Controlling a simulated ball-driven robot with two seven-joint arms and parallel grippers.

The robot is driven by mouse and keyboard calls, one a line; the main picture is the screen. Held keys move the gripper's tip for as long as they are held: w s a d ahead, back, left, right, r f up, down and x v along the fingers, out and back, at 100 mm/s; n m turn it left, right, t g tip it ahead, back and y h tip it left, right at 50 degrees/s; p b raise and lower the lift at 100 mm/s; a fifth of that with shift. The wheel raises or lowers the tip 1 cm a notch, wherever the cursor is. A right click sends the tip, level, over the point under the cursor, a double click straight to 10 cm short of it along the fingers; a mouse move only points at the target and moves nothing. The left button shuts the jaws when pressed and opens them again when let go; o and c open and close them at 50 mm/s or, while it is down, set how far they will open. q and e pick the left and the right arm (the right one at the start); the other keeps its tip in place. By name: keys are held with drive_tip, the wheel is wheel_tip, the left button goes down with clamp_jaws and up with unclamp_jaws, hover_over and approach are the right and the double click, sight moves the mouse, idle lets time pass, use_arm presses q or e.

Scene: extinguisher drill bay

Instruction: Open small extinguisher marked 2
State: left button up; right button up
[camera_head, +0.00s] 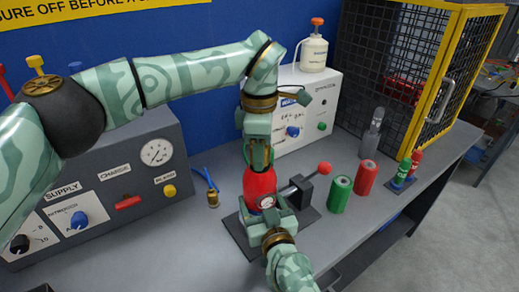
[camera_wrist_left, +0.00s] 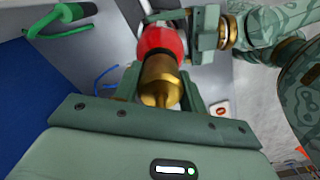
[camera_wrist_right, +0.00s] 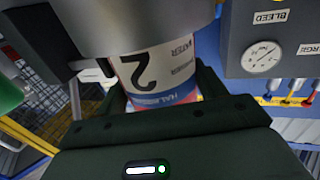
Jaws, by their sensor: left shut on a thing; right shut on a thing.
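The small red extinguisher (camera_head: 260,183) stands upright on the bench at a dark holder (camera_head: 305,187) with a red-knobbed lever (camera_head: 324,169). Its white label with a black 2 (camera_wrist_right: 150,72) shows upside down in the right wrist view. My left gripper (camera_head: 258,155) comes from above and is shut on the extinguisher's brass top (camera_wrist_left: 158,78), which is mostly hidden in the head view. My right gripper (camera_head: 266,218) comes from the front and is shut around the extinguisher's body low down. The red body also shows in the left wrist view (camera_wrist_left: 160,38).
Green (camera_head: 340,194) and red (camera_head: 366,178) cylinders and a grey bottle (camera_head: 372,135) stand to the right. A yellow-framed mesh cage (camera_head: 420,75) is behind them. A grey supply panel (camera_head: 95,190) stands left. A brass fitting with blue hose (camera_head: 213,198) lies between panel and extinguisher.

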use_arm(q)
drive_tip(key=n, duration=0.6)
drive_tip(key=shift+n, duration=0.3)
use_arm(e)
drive_tip(key=shift+f, duration=0.1)
use_arm(q)
drive_tip(key=n, duration=1.2)
drive_tip(key=shift+n, duration=0.4)
drive_tip(key=n, duration=0.6)
drive_tip(key=shift+r, duration=0.1)
drive_tip(key=n, duration=0.9)
drive_tip(key=shift+w, duration=0.1)
drive_tip(key=n, duration=0.4)
drive_tip(key=shift+a, duration=0.1)
